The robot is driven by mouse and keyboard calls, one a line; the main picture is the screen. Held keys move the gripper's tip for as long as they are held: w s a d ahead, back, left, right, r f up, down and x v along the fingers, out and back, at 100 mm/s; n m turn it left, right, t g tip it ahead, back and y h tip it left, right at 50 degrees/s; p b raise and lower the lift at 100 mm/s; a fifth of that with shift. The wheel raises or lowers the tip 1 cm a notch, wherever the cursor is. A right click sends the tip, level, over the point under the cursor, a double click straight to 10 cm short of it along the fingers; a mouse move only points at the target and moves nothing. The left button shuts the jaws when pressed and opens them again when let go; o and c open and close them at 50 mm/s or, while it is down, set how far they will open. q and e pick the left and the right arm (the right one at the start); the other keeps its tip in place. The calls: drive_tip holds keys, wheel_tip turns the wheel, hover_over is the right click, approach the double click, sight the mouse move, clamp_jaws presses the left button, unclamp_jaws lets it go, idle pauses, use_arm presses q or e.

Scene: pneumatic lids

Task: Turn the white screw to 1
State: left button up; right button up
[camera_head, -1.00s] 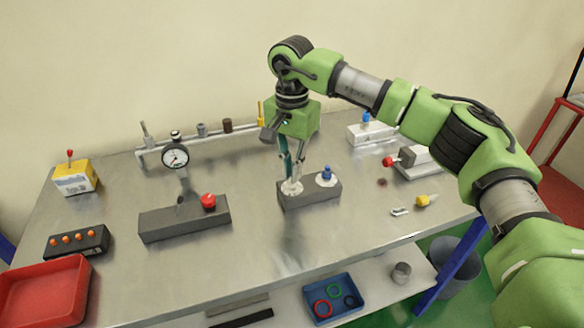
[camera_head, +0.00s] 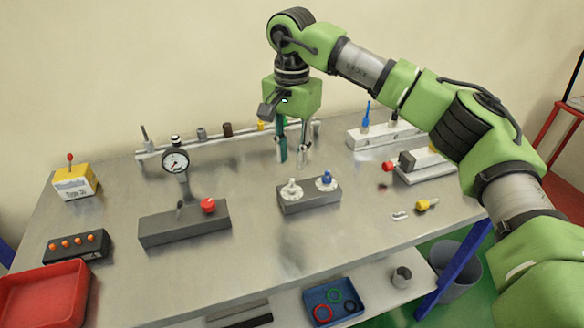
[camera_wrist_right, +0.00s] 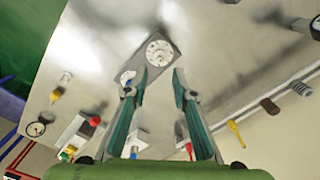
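The white screw (camera_head: 291,190) stands on the left half of a dark grey block (camera_head: 309,202) in the middle of the table. A blue screw (camera_head: 326,181) stands on its right half. My right gripper (camera_head: 292,162) points down above and behind the white screw, open, empty and apart from it. In the right wrist view the white screw (camera_wrist_right: 159,53) shows as a round white dial ahead of the open fingers (camera_wrist_right: 154,84). Its markings are too small to read. My left gripper is not in view.
A grey block with a red knob (camera_head: 208,205) and a pressure gauge (camera_head: 175,161) stand to the left. A rail (camera_head: 215,138) runs along the back. Fixtures (camera_head: 424,167) and a yellow-tipped part (camera_head: 426,204) are on the right. The table in front of the block is clear.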

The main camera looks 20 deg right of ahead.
sight(292, 180)
wheel_tip(292, 180, up, 7)
drive_tip(key=shift+f, duration=0.15)
